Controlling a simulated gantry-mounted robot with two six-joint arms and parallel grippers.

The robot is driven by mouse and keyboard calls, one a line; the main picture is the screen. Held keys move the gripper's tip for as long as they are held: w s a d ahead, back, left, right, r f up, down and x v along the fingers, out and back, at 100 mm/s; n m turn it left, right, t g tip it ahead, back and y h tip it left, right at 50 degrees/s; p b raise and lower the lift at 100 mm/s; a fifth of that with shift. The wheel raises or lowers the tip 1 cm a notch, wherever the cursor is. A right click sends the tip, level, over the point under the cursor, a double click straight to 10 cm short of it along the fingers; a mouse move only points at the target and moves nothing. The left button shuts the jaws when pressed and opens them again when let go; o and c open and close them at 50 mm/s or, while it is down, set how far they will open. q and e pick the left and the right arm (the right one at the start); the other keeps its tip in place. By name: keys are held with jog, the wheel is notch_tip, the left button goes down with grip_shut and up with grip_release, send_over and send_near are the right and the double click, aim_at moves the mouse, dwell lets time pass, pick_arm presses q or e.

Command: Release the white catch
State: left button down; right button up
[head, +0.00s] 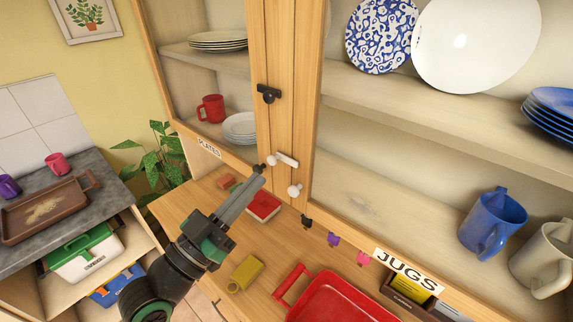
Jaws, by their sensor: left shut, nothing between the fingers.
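The white catch (287,159) is a small pale bar on the wooden uprights where the two cupboard doors meet. It lies tilted, its right end lower. My right gripper is not in view.
A black catch (268,93) is higher on the same uprights. Plates and a red mug (211,108) stand behind the left door. Blue jug (492,222) at right.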

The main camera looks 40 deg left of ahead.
aim_at(297, 153)
pick_arm(q)
jog(key=p+x, duration=0.3)
jog(key=x, duration=0.7)
jog(key=shift+w+r, duration=0.15)
jog(key=shift+r, duration=0.1)
notch_tip(297, 153, down, 4)
jog(key=shift+r, duration=0.2)
jog(key=shift+f+b, duration=0.3)
jog(key=shift+f, duration=0.15)
